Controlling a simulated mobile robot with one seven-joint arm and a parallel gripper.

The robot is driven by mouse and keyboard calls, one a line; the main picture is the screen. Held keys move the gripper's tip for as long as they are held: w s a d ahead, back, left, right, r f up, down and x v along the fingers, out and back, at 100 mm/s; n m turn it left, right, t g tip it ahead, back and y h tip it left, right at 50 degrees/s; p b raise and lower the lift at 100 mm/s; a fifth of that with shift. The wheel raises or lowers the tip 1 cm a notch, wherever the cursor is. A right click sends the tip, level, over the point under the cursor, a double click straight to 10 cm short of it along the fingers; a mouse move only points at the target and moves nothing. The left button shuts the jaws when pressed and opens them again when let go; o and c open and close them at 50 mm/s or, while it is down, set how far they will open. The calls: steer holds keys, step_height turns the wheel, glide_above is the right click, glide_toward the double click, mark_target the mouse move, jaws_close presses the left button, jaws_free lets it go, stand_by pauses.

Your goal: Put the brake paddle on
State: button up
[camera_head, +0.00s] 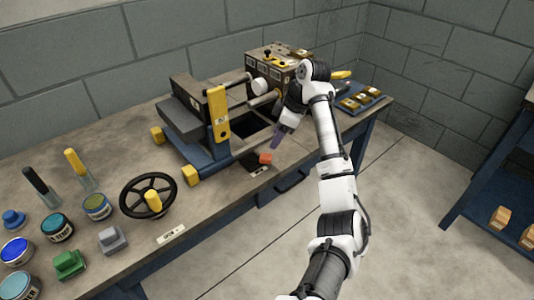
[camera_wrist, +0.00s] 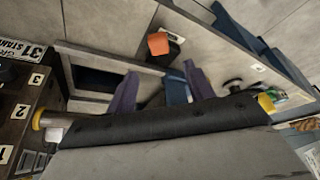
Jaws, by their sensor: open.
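The brake paddle appears to be the small orange-red piece (camera_head: 265,158) on a dark mount at the bench's front edge, right of the press-like machine. It also shows as an orange block (camera_wrist: 158,43) in the wrist view, beyond my fingertips. My gripper (camera_head: 277,141) points down with purple fingers, just above and right of the orange piece. In the wrist view my gripper (camera_wrist: 162,88) has its two purple fingers spread, with nothing between them. The orange piece and the fingers look apart. The mount is too small to read clearly.
The machine (camera_head: 187,122) with a yellow upright (camera_head: 218,115) stands left of my gripper. A control box (camera_head: 275,75) stands behind. A black handwheel (camera_head: 133,207) and several cans are on the left bench. A blue tray (camera_head: 362,98) is at right. Open floor lies in front.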

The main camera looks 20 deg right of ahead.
mark_target(265, 156)
steer(key=x, duration=0.9)
steer(key=shift+d, duration=0.1)
steer(key=c, duration=1)
